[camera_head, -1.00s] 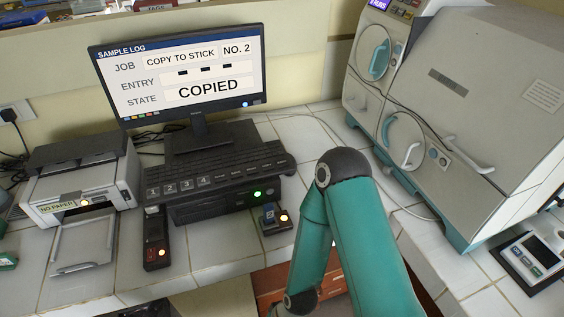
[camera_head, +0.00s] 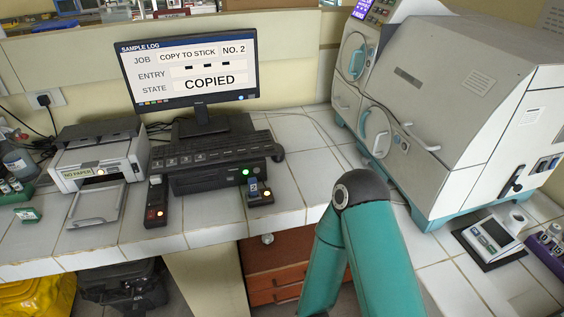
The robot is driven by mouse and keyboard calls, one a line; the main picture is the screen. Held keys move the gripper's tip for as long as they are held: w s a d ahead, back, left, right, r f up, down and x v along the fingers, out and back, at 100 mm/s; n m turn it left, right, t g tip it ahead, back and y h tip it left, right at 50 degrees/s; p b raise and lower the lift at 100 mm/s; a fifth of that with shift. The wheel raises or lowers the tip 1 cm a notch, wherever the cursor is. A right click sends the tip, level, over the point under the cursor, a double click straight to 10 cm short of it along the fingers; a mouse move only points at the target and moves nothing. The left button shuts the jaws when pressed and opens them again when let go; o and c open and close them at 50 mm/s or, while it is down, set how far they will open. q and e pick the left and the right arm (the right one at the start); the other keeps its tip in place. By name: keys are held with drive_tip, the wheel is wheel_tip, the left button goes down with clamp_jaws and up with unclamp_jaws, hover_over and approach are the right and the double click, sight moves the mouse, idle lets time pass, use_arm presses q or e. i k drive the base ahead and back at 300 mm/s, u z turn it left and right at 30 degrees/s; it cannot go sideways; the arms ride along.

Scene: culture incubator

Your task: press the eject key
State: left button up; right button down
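The monitor (camera_head: 190,68) shows a sample log: job "COPY TO STICK NO. 2", state "COPIED". In front of it a black keyboard (camera_head: 205,156) with a row of keys lies on top of a dark computer unit (camera_head: 215,177), which has a lit green light. A small block with a blue part marked 2 (camera_head: 254,188) stands at the unit's front right, with an orange light. A slim black device (camera_head: 156,203) with an orange-red light lies at its front left. I cannot pick out a key labelled eject. Neither gripper is in view; only a teal arm of mine shows at lower right.
A printer (camera_head: 98,165) reading "NO PAPER" stands left of the computer. A large incubator (camera_head: 450,100) fills the back right. A small display device (camera_head: 490,237) sits at the right. Tiled counter (camera_head: 215,215) is bare in front of the computer.

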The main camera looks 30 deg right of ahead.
sight(267, 146)
drive_tip(key=k, duration=0.35)
drive_tip(key=z, duration=0.95)
drive_tip(key=i, duration=1.2)
drive_tip(key=u, duration=1)
